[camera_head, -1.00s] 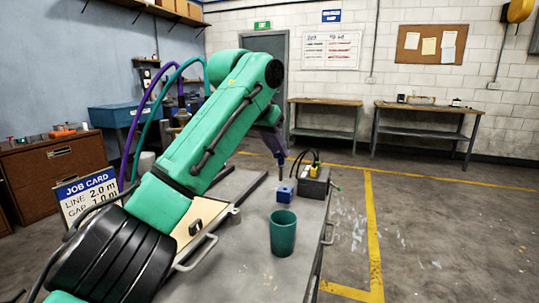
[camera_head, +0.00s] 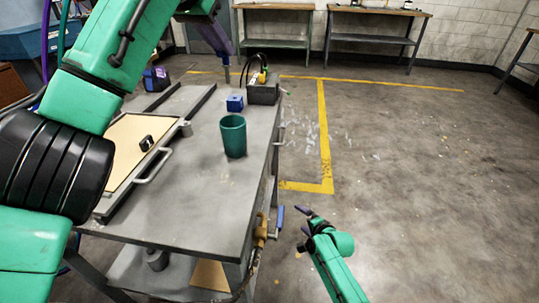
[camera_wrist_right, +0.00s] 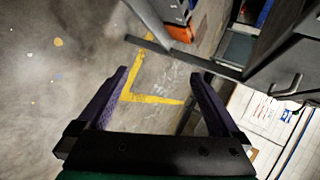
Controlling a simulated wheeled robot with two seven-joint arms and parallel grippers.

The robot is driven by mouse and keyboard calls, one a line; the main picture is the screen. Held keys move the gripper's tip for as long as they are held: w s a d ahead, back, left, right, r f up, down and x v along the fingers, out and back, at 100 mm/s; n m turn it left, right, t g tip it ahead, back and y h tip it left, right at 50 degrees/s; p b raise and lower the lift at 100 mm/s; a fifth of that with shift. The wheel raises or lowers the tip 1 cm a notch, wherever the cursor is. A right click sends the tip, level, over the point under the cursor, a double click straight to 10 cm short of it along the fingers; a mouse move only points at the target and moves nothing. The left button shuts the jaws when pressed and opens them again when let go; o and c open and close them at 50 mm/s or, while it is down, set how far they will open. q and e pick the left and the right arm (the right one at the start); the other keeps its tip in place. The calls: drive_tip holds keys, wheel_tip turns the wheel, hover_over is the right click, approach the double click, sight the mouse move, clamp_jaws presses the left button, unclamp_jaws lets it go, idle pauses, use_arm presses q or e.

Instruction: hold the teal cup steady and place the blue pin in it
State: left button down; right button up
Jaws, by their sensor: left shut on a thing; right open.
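The teal cup (camera_head: 233,136) stands upright on the grey cart top (camera_head: 196,187), near its right edge, with no gripper touching it. My left gripper (camera_head: 224,48) is purple and reaches over the far end of the cart. It is shut on a thin pin (camera_head: 227,73), whose colour is hard to tell, just behind a small blue block (camera_head: 235,103). My right gripper (camera_head: 304,221) is open and empty beyond the cart's right side, lower than its top. Its spread fingers also show in the right wrist view (camera_wrist_right: 160,74), over the floor.
A dark box with black cables (camera_head: 263,92) sits at the cart's far right corner. A handle (camera_head: 279,155) and a blue-handled tool (camera_head: 280,218) project from the cart's right side. Floor to the right is clear.

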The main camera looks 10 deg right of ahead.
drive_tip(key=w+a+r+m+t+y, duration=0.2)
drive_tip(key=w+r+m, duration=0.1)
drive_tip(key=r, duration=0.8)
drive_tip(key=w+a+r+m+t+y, duration=0.1)
drive_tip(key=w+a+r+m+t, duration=0.15)
drive_tip(key=r, duration=0.85)
drive_tip(key=w+a+r+m+t+y, duration=0.15)
drive_tip(key=r+m, duration=0.25)
drive_tip(key=r, duration=0.7)
use_arm(q)
drive_tip(key=shift+s+r, duration=0.1)
drive_tip(key=shift+s, duration=0.05)
use_arm(e)
drive_tip(key=m+g+y, duration=0.3)
drive_tip(key=g+y, duration=0.1)
drive_tip(key=y, duration=0.2)
approach(243, 143)
drive_tip(key=shift+h, duration=0.25)
drive_tip(key=x, duration=1.3)
drive_tip(key=shift+a, duration=0.1)
